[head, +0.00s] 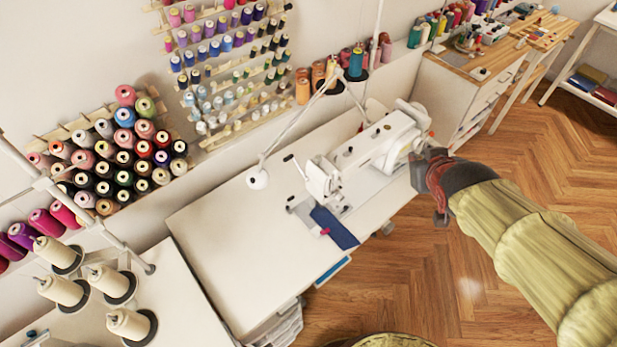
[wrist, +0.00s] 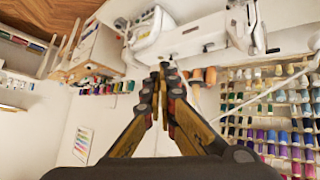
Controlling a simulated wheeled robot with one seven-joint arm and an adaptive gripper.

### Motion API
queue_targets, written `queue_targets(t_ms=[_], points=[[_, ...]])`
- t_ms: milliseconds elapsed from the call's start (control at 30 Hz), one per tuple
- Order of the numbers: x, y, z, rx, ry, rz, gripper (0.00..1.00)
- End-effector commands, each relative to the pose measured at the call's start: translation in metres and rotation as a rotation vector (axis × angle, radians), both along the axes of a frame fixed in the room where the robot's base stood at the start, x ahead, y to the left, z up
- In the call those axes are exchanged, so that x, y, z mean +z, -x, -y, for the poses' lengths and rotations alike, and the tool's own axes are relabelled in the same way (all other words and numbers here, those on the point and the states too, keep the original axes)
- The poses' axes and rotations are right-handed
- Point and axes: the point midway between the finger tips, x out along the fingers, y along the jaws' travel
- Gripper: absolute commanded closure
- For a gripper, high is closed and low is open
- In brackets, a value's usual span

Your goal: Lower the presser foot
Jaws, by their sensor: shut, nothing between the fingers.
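The white sewing machine (head: 365,155) stands on a white table, with its needle head at its left end. A dark blue piece of fabric (head: 334,228) with a small red mark lies under the head and toward the table's front edge. The presser foot is too small to make out in the head view. My gripper (head: 415,172) is at the right end of the machine, beside the handwheel side; I cannot tell whether it touches. In the wrist view my gripper (wrist: 164,68) has its fingers together and empty, and the machine (wrist: 200,35) shows beyond the fingertips.
The white table (head: 235,250) is mostly bare left of the machine. A thin lamp arm ends in a white bulb (head: 257,178) above it. Thread racks (head: 125,150) line the wall. Cream thread cones (head: 60,290) stand at the lower left. Wooden floor (head: 440,280) lies open in front.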

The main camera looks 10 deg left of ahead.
Motion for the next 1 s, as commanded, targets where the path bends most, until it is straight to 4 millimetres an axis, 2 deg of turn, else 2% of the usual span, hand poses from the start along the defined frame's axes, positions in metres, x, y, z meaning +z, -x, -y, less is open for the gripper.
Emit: queue_targets(t_ms=[33, 100, 167, 200, 300, 400, 500, 600, 733, 1000], points=[[-0.021, -0.021, -0.019, 0.063, 0.001, 0.031, 1.0], [-0.039, -0.047, -0.049, 0.154, -0.014, 0.092, 1.0], [-0.056, -0.062, -0.079, 0.238, -0.039, 0.14, 1.0], [-0.068, -0.069, -0.1, 0.295, -0.062, 0.168, 1.0], [-0.096, -0.074, -0.15, 0.432, -0.137, 0.225, 1.0], [-0.118, -0.067, -0.192, 0.545, -0.221, 0.265, 1.0], [-0.133, -0.055, -0.222, 0.625, -0.296, 0.287, 1.0], [-0.14, -0.046, -0.238, 0.672, -0.346, 0.3, 1.0], [-0.143, -0.043, -0.249, 0.698, -0.374, 0.31, 1.0], [-0.153, -0.059, -0.27, 0.699, -0.376, 0.31, 1.0]])
